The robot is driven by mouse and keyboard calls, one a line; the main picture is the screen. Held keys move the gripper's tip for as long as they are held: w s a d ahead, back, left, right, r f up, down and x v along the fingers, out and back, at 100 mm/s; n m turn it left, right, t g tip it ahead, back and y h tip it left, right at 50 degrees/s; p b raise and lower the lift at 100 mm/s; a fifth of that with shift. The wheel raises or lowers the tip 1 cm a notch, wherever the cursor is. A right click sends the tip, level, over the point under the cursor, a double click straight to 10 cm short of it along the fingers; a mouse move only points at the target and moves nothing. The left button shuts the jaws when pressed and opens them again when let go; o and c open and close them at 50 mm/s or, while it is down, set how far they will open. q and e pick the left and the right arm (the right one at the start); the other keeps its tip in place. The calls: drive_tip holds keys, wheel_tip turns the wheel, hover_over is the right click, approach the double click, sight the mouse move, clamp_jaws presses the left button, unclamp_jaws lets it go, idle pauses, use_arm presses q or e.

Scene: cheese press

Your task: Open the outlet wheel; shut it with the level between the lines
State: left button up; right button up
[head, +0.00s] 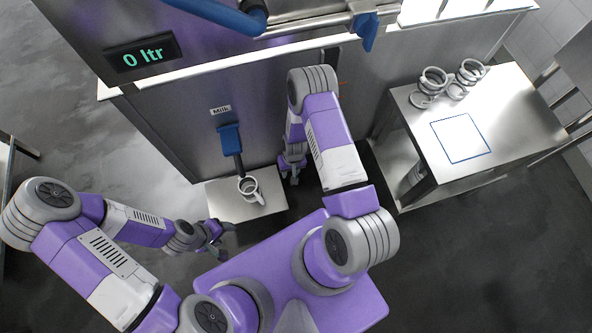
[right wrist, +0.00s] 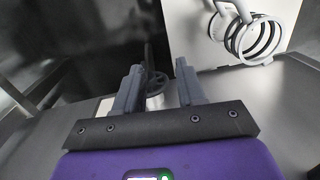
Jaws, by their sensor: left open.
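The blue milk outlet (head: 228,135) with a dark spout is on the steel tank front. Below it a small grey jug (head: 250,188) with a handle stands upright on a steel shelf (head: 225,206). In the right wrist view a dark spoked wheel (right wrist: 156,84) shows beyond and between the fingers of my right gripper (right wrist: 158,88). The fingers are apart; I cannot tell if they touch it. In the head view my right gripper (head: 291,168) is right of the jug. My left gripper (head: 219,240) is open and empty, below left of the shelf. The level inside the jug is unclear.
A display (head: 142,53) on the tank reads 0 ltr. A steel table (head: 510,110) at the right holds coiled grey pieces (head: 430,85) and a blue-outlined square (head: 460,138). A ringed object (right wrist: 255,38) is at the right wrist view's upper right.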

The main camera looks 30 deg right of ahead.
drive_tip(key=shift+h, duration=0.6)
drive_tip(key=w+d+f+b, duration=0.1)
drive_tip(key=f, duration=0.1)
drive_tip(key=w+d+f+b, duration=0.1)
drive_tip(key=w+d+f, duration=0.1)
drive_tip(key=w+d+f+b, duration=0.1)
drive_tip(key=w+d+f, duration=0.1)
drive_tip(key=f, duration=0.1)
drive_tip(key=shift+f, duration=0.1)
wheel_tip(320, 180, down, 7)
drive_tip(key=b, duration=0.3)
use_arm(q)
wheel_tip(320, 180, down, 7)
drive_tip(key=shift+f, duration=0.2)
drive_tip(key=shift+w, duration=0.1)
use_arm(e)
clamp_jaws()
